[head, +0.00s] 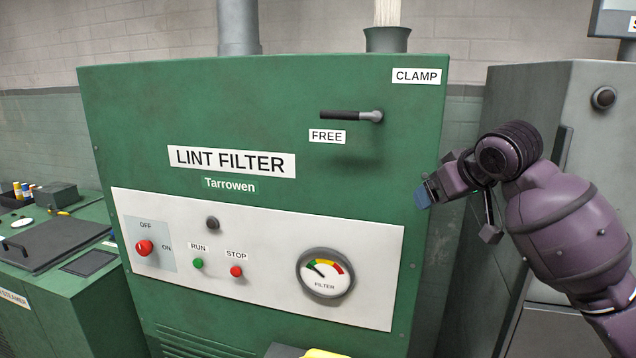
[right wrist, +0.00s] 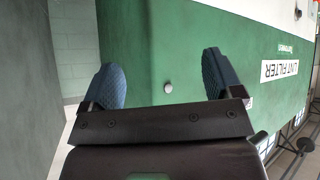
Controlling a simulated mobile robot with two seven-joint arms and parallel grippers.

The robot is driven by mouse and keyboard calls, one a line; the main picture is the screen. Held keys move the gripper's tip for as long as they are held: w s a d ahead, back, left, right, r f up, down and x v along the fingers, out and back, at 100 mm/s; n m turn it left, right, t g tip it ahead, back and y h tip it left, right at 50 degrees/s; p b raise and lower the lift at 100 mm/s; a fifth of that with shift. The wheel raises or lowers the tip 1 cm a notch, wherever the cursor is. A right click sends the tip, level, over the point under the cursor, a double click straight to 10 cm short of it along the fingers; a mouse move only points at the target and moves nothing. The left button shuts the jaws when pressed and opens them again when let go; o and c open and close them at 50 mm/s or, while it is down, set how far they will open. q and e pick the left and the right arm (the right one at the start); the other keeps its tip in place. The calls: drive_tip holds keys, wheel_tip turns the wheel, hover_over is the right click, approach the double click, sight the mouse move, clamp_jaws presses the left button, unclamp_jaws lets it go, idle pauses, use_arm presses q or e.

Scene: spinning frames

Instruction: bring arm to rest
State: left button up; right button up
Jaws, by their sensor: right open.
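My right gripper (head: 428,192) is at the right side of the lint filter cabinet in the head view, near its right front edge. In the right wrist view its two blue fingertips (right wrist: 162,82) are spread apart with nothing between them. The green lint filter cabinet (head: 300,120) stands ahead of me and also fills much of the right wrist view (right wrist: 170,40). Its black handle (head: 345,115) lies horizontal, pointing left beside the FREE label (head: 327,136). My left gripper is not in view.
A grey cabinet (head: 530,110) stands at the right behind my right arm, with a narrow gap to the green cabinet. The filter's control panel (head: 280,245) has a red switch, buttons and a gauge (head: 325,272). A green steamer bench (head: 70,285) stands at the left.

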drive_tip(key=s+f+g, duration=0.1)
drive_tip(key=s+f, duration=0.4)
drive_tip(key=f, duration=0.4)
drive_tip(key=s+d+f+m+g+h, duration=0.1)
drive_tip(key=s+f, duration=0.4)
drive_tip(key=f, duration=0.3)
drive_tip(key=s+f+g, duration=0.1)
drive_tip(key=s+f, duration=0.4)
drive_tip(key=f, duration=0.4)
drive_tip(key=s+d+f+m+g+h, duration=0.15)
drive_tip(key=s+f, duration=0.35)
drive_tip(key=s, duration=0.7)
drive_tip(key=s+d+f+m+g+h, duration=0.15)
drive_tip(key=s+f, duration=0.35)
drive_tip(key=s, duration=0.8)
drive_tip(key=w+f+t+y, duration=0.1)
drive_tip(key=w+f+t, duration=0.6)
drive_tip(key=f, duration=0.4)
drive_tip(key=shift+d+t, duration=0.35)
drive_tip(key=shift+t, duration=0.35)
drive_tip(key=shift+w, duration=0.1)
